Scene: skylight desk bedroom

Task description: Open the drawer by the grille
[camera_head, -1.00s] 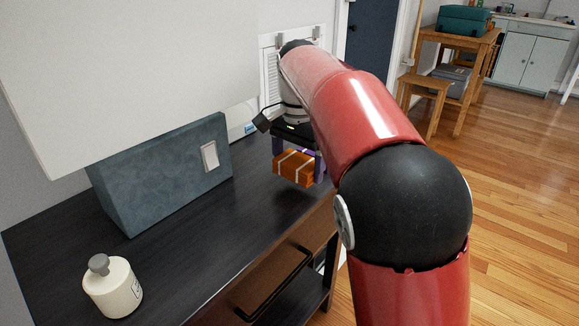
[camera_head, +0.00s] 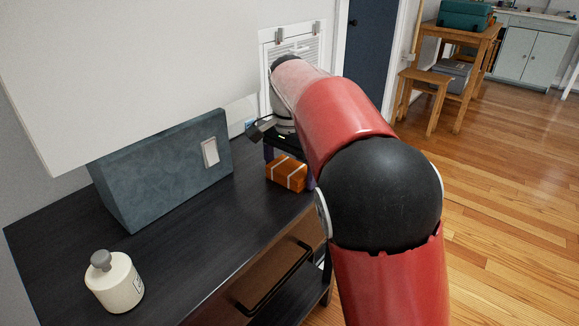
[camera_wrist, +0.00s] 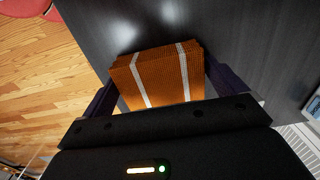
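The drawer (camera_head: 245,290) has a brown front below the dark desk top, with a long black bar handle (camera_head: 275,283); it looks closed in the head view, its lower part cut off. The white louvred grille (camera_head: 318,45) is on the wall behind my arm, partly hidden.
A blue-grey block (camera_head: 165,170) stands on the desk (camera_head: 190,245) under a large white panel (camera_head: 120,70). A cream bottle with a grey cap (camera_head: 117,285) stands at the front left. Wooden floor (camera_head: 500,200) is free on the right.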

